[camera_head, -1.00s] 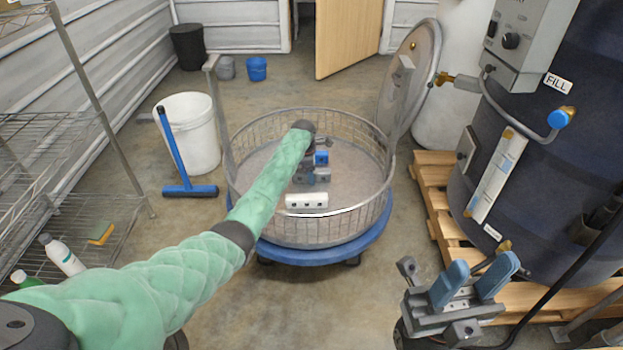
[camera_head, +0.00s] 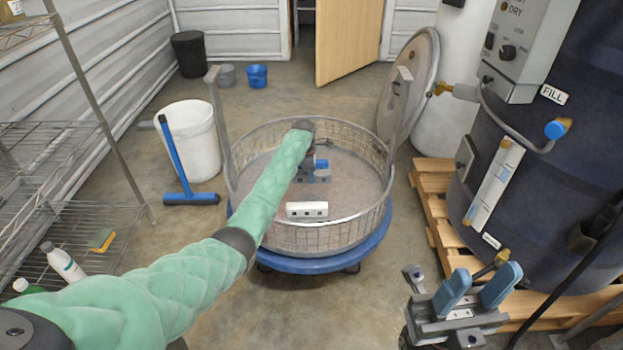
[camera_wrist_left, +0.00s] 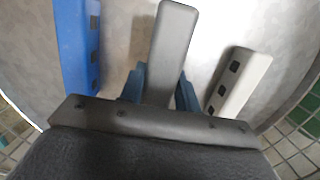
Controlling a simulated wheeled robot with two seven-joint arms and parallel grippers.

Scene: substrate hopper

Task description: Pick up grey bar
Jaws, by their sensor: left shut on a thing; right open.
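My left gripper (camera_head: 315,172) is down inside the round wire basket (camera_head: 345,247), partly hidden behind my left arm. In the left wrist view its blue fingers (camera_wrist_left: 160,88) are shut on the grey bar (camera_wrist_left: 174,45), one on each side. The bar's far end sticks out beyond the fingers. I cannot tell whether the bar touches the basket floor. A blue bar (camera_wrist_left: 78,45) lies to the left and a white bar (camera_wrist_left: 240,82) to the right, both apart from the gripper. The white bar also shows in the head view (camera_head: 307,209). My right gripper (camera_head: 477,290) is open and empty, outside the basket.
The basket stands on a blue wheeled base (camera_head: 320,263). A round lid (camera_head: 412,85) stands open behind its right side. A dark tank (camera_head: 555,190) on a wooden pallet (camera_head: 438,222) is at the right. A white bucket (camera_head: 195,145) and wire shelving (camera_head: 75,150) are at the left.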

